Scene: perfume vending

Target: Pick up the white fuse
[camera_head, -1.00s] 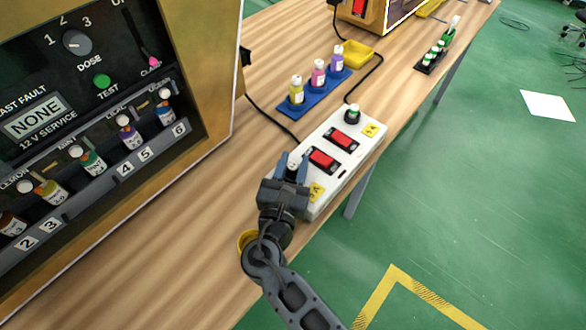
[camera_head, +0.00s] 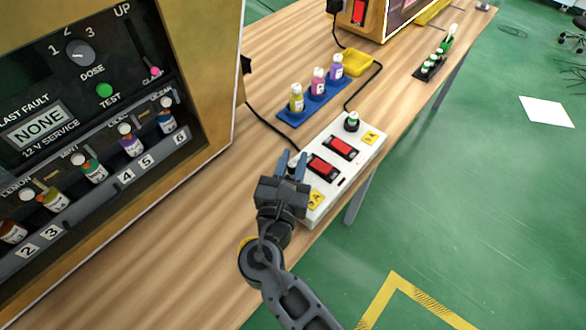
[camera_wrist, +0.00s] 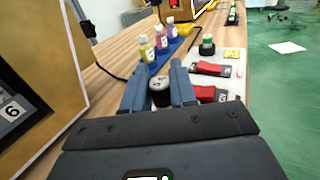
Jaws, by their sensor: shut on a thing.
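The white fuse (camera_wrist: 160,86) is a short round piece with a pale top and a dark lower band. It sits between the two fingers of my gripper (camera_wrist: 159,88). In the head view my gripper (camera_head: 293,162) is shut on it at the near left end of the white switch panel (camera_head: 346,182). Little of the fuse shows there, and its underside is hidden.
The panel has two red switches (camera_head: 341,149). Behind it stand a blue tray (camera_head: 285,115) with several bottles, a yellow dish (camera_head: 359,61) and a black cable. A large vending machine (camera_head: 210,60) fills the left. Bare wood table (camera_head: 180,240) lies between.

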